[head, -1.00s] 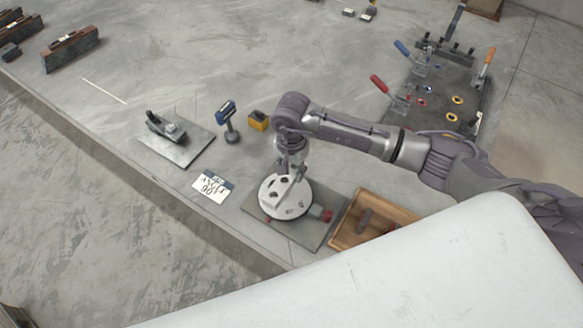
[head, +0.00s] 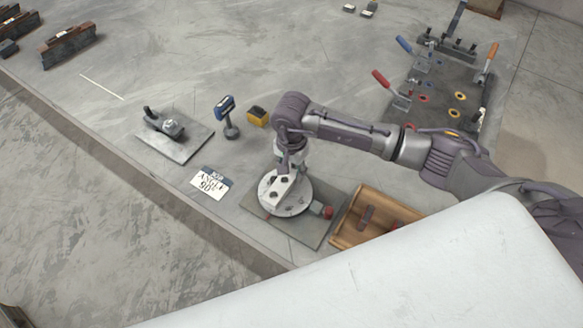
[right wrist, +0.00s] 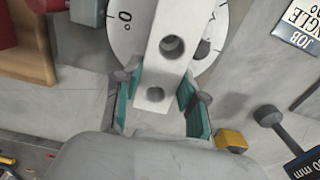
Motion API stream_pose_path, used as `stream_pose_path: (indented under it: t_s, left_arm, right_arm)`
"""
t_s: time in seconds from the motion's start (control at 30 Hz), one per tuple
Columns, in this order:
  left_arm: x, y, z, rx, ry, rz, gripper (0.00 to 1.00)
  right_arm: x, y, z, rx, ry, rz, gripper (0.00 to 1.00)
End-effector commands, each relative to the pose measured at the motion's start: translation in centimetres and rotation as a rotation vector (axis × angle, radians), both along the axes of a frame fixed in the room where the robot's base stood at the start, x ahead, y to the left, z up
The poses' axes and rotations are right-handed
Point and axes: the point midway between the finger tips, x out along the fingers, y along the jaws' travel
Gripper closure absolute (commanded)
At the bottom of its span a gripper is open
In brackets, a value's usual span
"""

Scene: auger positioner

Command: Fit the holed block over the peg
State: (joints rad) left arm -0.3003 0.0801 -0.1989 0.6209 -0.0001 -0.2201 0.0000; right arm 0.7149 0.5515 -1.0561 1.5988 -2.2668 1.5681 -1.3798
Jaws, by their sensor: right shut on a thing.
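The holed block (head: 281,190) is a pale bar lying over the round dial plate (head: 304,196). In the right wrist view the block (right wrist: 166,70) shows two round holes, one nearer my gripper and one farther along. My right gripper (head: 288,168) is over the block's far end. In the right wrist view its teal-lined fingers (right wrist: 160,100) stand on both sides of the block's near end, shut on it. The dial (right wrist: 125,35) has dark marks and a 0. I cannot make out the peg; the block or gripper may hide it. My left gripper is not in view.
The dial's square base (head: 325,222) carries a red knob (head: 327,212). A wooden tray (head: 345,240) stands close on its right. A card (head: 210,183), a blue-topped gauge (head: 227,112) and a yellow-black block (head: 258,116) lie left and behind. A clamp plate (head: 440,105) stands back right.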

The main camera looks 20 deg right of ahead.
Motion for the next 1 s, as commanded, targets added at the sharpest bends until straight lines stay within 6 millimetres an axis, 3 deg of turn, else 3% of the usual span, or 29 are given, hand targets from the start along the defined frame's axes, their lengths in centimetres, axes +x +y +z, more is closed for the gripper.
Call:
stream_pose_path:
  t_s: [1.0]
  left_arm:
    - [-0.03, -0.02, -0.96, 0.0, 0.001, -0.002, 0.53]
  right_arm:
    - [0.05, 0.1, 0.11, 0.002, -0.005, 0.001, 1.0]
